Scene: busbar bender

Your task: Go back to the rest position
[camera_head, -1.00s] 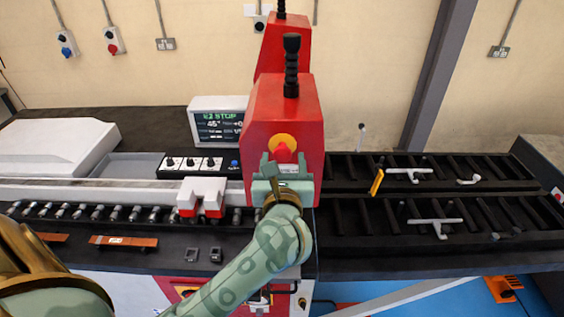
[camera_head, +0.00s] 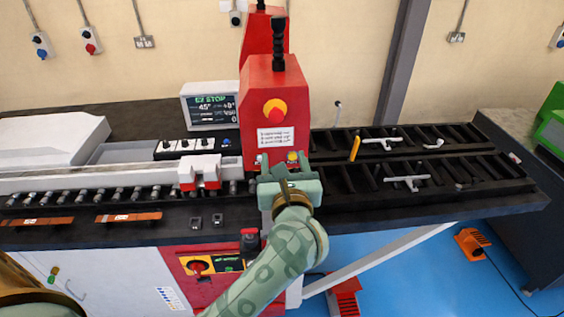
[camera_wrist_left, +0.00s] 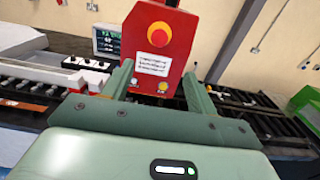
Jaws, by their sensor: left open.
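My left gripper (camera_head: 283,162) is open and empty in front of the lower part of the red machine head (camera_head: 258,88). The red stop button (camera_head: 274,112) on its yellow ring is uncovered, above the gripper and apart from it. In the left wrist view the open fingers (camera_wrist_left: 158,78) frame the lower front of the red housing, with the stop button (camera_wrist_left: 158,35) and a white label (camera_wrist_left: 153,64) above them. My right gripper is not in view.
A control screen (camera_head: 212,110) reading "EZ STOP" stands left of the head. Copper-coloured bars (camera_head: 128,217) lie at the front left of the bench. Black slotted racks (camera_head: 350,178) extend right. A lower panel with a red-yellow switch (camera_head: 197,267) lies below the bench edge, near my arm.

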